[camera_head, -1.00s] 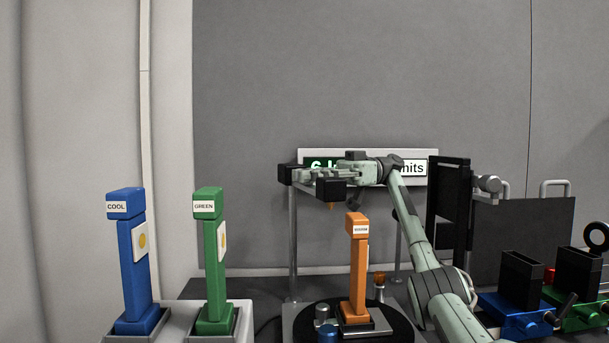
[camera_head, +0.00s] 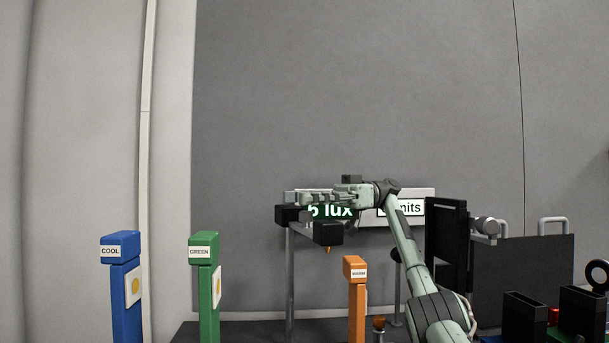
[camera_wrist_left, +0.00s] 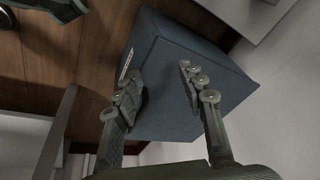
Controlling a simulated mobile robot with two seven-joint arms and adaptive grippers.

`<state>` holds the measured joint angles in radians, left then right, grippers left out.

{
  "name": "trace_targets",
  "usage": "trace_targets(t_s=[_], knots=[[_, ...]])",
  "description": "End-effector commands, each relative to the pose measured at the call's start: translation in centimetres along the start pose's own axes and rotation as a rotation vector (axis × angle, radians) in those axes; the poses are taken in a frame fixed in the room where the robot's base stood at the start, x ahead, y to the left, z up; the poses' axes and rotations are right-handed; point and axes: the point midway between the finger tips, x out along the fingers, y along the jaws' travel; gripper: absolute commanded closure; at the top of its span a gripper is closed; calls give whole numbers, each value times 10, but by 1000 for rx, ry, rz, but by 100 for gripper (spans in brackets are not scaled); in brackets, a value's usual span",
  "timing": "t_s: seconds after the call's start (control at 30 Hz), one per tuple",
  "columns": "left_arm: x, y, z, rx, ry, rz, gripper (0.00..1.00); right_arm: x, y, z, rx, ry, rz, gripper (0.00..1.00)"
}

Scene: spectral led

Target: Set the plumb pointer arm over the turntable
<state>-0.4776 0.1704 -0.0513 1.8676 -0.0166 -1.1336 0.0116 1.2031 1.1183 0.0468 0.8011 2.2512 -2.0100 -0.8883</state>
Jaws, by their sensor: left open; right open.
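The plumb pointer arm (camera_head: 328,234) is a black bar with a black block at its end and a small orange point hanging below. It runs from the left metal post, in front of the lit sign. The turntable is below the head view's edge now. The orange WARM post (camera_head: 356,300) rises at the bottom middle, right of the orange point. My right gripper (camera_head: 304,199) is open and empty, just above the pointer arm in the picture; contact cannot be told. In the left wrist view my left gripper (camera_wrist_left: 163,88) is open, with a blue-grey box (camera_wrist_left: 172,112) beyond its fingers.
The blue COOL post (camera_head: 126,300) and green GREEN post (camera_head: 208,300) stand at left. The display sign (camera_head: 361,206) reads "5 lux", partly covered by my right arm. A black panel (camera_head: 447,250) and a handled dark panel (camera_head: 525,275) stand at right, with black boxes in front.

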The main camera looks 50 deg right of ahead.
Motion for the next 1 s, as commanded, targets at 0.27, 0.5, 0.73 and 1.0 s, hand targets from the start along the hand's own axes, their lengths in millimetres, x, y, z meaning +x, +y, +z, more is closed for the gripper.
trace_targets(t_s=[0.27, 0.5, 0.73, 1.0], knots=[[0, 0, 1, 0, -1, 0, 59, -1, -1, -41, -3, 2, 2, 56], [0, 0, 1, 0, -2, 0, 59, -1, 0, -57, 0, 1, 1, 56], [0, 0, 1, 0, -2, 0, 59, -1, 0, -60, 1, 0, 2, 56], [0, 0, 1, 0, -2, 0, 59, 1, -1, -61, 3, -3, -2, 68]])
